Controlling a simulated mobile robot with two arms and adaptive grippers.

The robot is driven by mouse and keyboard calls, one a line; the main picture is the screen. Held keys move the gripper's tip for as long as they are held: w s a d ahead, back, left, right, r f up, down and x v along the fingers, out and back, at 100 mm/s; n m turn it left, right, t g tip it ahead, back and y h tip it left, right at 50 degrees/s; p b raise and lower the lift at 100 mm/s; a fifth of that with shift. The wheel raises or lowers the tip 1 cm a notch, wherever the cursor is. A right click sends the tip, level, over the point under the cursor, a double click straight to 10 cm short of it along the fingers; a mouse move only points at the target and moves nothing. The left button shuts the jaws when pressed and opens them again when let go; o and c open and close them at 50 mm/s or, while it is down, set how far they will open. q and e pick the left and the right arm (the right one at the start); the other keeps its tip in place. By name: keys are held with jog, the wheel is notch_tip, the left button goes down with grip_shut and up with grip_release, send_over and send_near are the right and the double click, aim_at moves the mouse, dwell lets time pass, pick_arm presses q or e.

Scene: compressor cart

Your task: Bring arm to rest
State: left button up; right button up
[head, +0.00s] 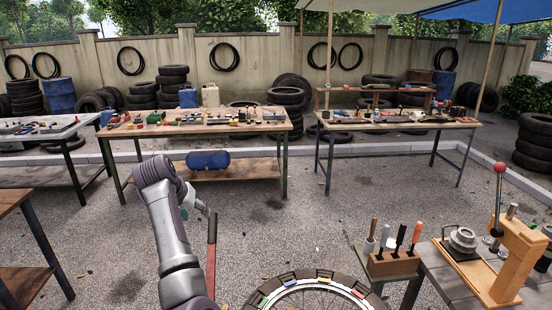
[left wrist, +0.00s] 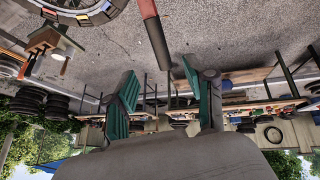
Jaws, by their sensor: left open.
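My left arm rises from the bottom of the head view and bends at a raised elbow. Its left gripper (head: 205,211) is small there and partly hidden by the arm. In the left wrist view the left gripper (left wrist: 158,72) has its two green-padded fingers wide apart, with nothing held between them. A red bar with a dark end (head: 212,250) stands beside the gripper in the head view. The bar also shows in the left wrist view (left wrist: 153,30), beyond the fingers; I cannot tell how far. My right gripper is in neither view.
A spoked wheel (head: 318,300) lies at the bottom centre. A tool block (head: 392,264) and a wooden press (head: 518,260) stand at the right. Workbenches (head: 262,127) (head: 400,124) stand further back, with a blue tank (head: 208,160) on a lower shelf. Gravel between is open.

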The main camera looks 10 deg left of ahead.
pick_arm(q)
jog(key=s+a+f+g+y, duration=0.2)
jog(key=s+f+y, duration=0.1)
jog(key=s+f, duration=1.4)
jog(key=s+d+f+m+h, duration=0.1)
jog(key=s+d, duration=0.4)
jog(key=s, duration=0.4)
jog(key=s+d+f+m+g+h, duration=0.1)
jog(key=s+d+f+m, duration=0.1)
jog(key=s+d, duration=0.45)
jog(key=s+d+f+m+h, duration=0.1)
jog(key=s+d, duration=0.2)
jog(key=s, duration=0.7)
notch_tip(320, 180, down, 28)
jog(key=r+g+b, duration=0.1)
jog(key=b, duration=0.1)
jog(key=s+a+f+g+b, duration=0.1)
jog(key=s+a+f+b, duration=0.1)
jog(key=s+f, duration=1.6)
jog(key=shift+a+f+m+g+y, duration=0.35)
jog(key=shift+a+f, duration=0.3)
jog(key=shift+f, duration=0.25)
